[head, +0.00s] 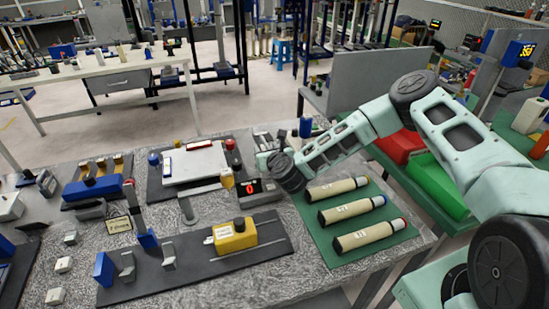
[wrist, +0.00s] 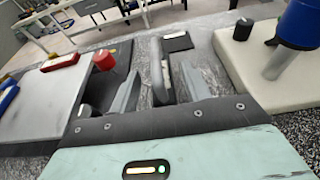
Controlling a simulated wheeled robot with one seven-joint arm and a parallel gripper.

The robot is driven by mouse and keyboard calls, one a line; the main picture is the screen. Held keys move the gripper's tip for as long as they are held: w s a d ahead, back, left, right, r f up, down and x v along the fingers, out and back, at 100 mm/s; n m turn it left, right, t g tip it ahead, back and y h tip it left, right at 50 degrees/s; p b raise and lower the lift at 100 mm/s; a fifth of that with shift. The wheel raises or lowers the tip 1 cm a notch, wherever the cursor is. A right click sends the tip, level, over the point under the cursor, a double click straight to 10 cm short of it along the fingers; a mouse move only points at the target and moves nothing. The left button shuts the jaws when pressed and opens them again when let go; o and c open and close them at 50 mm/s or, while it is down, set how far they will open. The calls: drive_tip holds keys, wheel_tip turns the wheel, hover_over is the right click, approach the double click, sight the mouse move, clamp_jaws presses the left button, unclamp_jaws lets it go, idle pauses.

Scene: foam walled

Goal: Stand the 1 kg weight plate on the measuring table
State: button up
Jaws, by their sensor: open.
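My gripper (wrist: 160,88) is open, with one grey finger on each side in the wrist view. Between and beyond the fingers stands a narrow grey upright thing with a rounded top (wrist: 158,66), seen nearly edge-on. It may be the weight plate, but no marking is readable; I see no grip on it. In the head view my gripper (head: 264,160) is at the back of the bench, its fingertips unclear. A pale flat table (head: 196,162) with a red strip and knobs, probably the measuring table, lies left of it. Its edge also shows at left in the wrist view (wrist: 45,108).
Several beige cylinders lie on a green mat (head: 330,228) to the right. A yellow block (head: 235,236) sits on a dark mat in front. A blue-topped post (wrist: 292,35) stands on a pale block at right.

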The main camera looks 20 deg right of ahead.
drive_tip(key=b+v, duration=0.1)
drive_tip(key=v, duration=0.8)
drive_tip(key=shift+s+r+b, duration=0.1)
drive_tip(key=shift+s+b, duration=0.2)
drive_tip(key=shift+b, duration=0.1)
